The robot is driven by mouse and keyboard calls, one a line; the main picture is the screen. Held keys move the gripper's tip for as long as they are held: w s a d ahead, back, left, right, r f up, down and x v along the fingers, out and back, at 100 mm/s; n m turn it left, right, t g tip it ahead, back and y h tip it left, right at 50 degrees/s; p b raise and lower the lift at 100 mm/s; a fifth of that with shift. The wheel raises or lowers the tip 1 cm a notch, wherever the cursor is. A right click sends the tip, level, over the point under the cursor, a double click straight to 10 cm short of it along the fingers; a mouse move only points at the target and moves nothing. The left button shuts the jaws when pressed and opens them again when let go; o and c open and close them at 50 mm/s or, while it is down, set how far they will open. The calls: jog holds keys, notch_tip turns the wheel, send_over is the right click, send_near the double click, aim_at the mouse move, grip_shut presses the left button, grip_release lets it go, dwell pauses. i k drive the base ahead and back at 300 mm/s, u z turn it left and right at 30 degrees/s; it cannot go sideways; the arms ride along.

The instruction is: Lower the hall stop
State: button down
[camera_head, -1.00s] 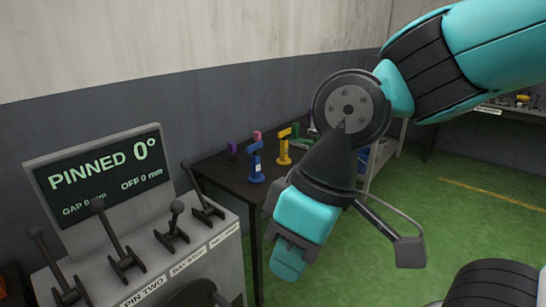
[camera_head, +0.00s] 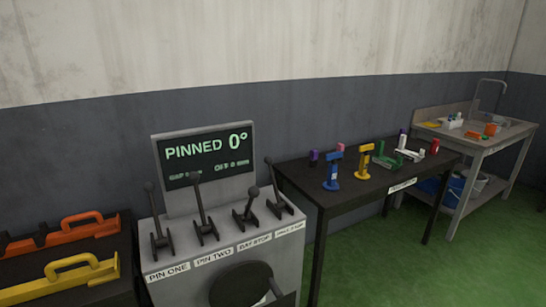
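The control console (camera_head: 222,262) stands in the lower middle with a row of dark levers. The hall stop lever (camera_head: 273,185) is the rightmost; its knob is up and leans back, and the label below it (camera_head: 289,229) is too small to read clearly. The bay stop lever (camera_head: 248,206) beside it looks shorter, tilted differently from the others. The pin two lever (camera_head: 200,207) and pin one lever (camera_head: 155,217) stand up to the left. The screen (camera_head: 205,156) reads PINNED 0°. My gripper is out of view.
A dark handwheel (camera_head: 238,285) is on the console front. A black table (camera_head: 345,195) with several coloured pieces stands close on the right, a grey workbench (camera_head: 490,146) beyond. A dark bench with orange (camera_head: 75,232) and yellow (camera_head: 65,276) handled tools is at left.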

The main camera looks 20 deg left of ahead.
aim_at(268, 160)
jog(key=z, duration=0.3)
jog(key=i, duration=2.25)
jog(key=u, duration=0.6)
jog(key=i, duration=0.7)
jog(key=u, duration=1.35)
jog(key=i, duration=0.55)
jog(key=u, duration=0.45)
